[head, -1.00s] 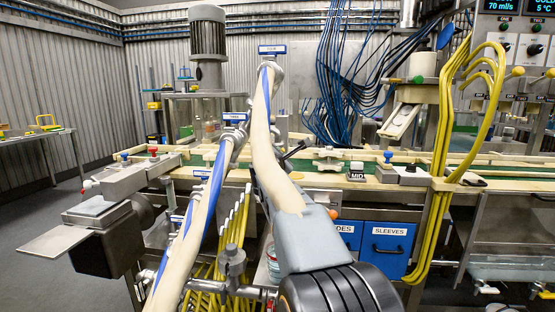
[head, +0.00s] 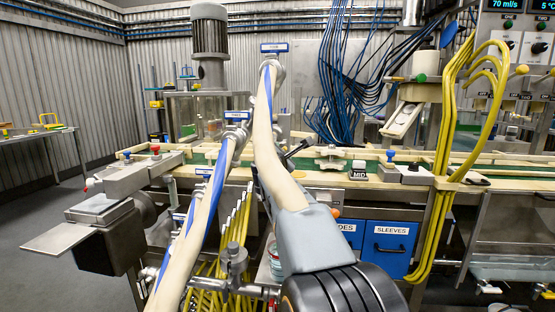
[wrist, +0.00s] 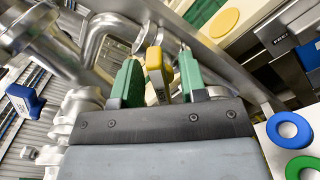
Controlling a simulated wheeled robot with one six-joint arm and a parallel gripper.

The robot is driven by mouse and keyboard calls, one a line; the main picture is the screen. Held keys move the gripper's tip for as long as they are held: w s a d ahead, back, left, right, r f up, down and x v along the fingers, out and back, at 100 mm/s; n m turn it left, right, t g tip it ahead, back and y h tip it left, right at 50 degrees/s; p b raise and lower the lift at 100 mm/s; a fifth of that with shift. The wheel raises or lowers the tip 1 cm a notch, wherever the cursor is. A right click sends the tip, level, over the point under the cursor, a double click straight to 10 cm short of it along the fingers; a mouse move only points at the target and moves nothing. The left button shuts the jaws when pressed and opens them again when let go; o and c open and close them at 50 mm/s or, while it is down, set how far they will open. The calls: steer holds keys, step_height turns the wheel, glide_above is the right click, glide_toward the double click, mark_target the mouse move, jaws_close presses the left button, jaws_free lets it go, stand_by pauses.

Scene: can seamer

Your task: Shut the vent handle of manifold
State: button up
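In the wrist view, my gripper (wrist: 157,72) has two green fingertips set apart, one on each side of a yellow handle (wrist: 155,66). Narrow gaps show between the handle and the fingers, so the gripper is open around it. I cannot read a label that confirms it as the vent handle. A curved steel pipe (wrist: 97,38) of the pipework runs just left of it. Steel pipe fittings (head: 234,262), possibly part of the manifold, show at lower centre.
Two cream hoses with blue stripes (head: 203,222) rise in front of the bench. Yellow hoses (head: 441,150) hang at right. Blue drawers (head: 388,249) sit under the bench. In the wrist view, a blue handle (wrist: 24,99) stands left, and blue (wrist: 288,130) and green rings lie at lower right.

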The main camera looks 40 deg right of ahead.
steer(key=v, duration=1.3)
steer(key=shift+s+a, duration=0.2)
steer(key=shift+s, duration=0.05)
steer(key=p+x, duration=0.8)
steer(key=x, duration=0.1)
steer(key=f+p+x, duration=0.1)
steer(key=p+x, duration=0.3)
steer(key=x, duration=0.1)
steer(key=shift+w+a, duration=0.3)
steer(key=shift+a, duration=0.1)
steer(key=shift+c, duration=0.4)
jaws_close()
